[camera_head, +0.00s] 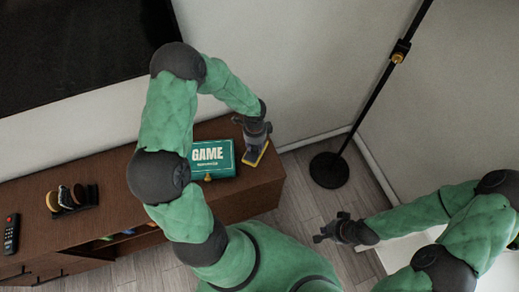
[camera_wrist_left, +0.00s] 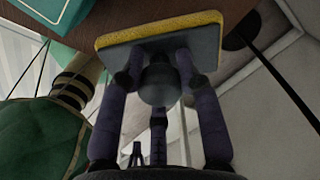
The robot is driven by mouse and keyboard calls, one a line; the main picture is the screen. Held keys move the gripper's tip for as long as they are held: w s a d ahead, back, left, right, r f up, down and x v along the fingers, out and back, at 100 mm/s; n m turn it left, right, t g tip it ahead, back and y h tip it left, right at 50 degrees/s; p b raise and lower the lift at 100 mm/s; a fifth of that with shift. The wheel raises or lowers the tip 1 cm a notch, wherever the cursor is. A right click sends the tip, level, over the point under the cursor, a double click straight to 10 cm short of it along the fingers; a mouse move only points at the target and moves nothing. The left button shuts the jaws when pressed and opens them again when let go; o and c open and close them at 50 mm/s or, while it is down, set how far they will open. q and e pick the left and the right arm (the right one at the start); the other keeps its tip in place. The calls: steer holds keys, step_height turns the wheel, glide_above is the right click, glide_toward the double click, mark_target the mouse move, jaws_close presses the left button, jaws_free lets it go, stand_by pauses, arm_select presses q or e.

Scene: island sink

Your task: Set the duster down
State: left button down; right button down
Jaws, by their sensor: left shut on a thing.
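The duster (camera_head: 255,154) is a flat grey block with a yellow edge, at the right end of the brown cabinet beside the game box. My left gripper (camera_head: 254,138) is above it and shut on it. In the left wrist view, the fingers close around a grey knob on the duster (camera_wrist_left: 205,43), with the yellow layer on its far side. I cannot tell whether the duster touches the cabinet top. My right gripper (camera_head: 328,229) is empty and looks open, low over the floor at right.
The teal game box (camera_head: 213,158) lies on the cabinet (camera_head: 110,173) just left of the duster. A small dark-and-yellow object (camera_head: 72,199) and a remote (camera_head: 11,234) lie further left. A black lamp stand (camera_head: 329,170) is on the floor at right. A dark screen (camera_head: 75,45) hangs behind.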

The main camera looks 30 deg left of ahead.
arm_select(q)
steer(key=w+f+b, duration=0.1)
steer(key=w+f, duration=0.2)
steer(key=shift+d+f, duration=0.1)
steer(key=shift+f, duration=0.15)
steer(key=shift+w+f+b, duration=0.1)
steer(key=shift+f+b, duration=0.7)
steer(key=shift+f, duration=0.75)
steer(key=shift+f, duration=0.1)
steer(key=c, duration=0.9)
jaws_free()
steer(key=shift+o, duration=0.2)
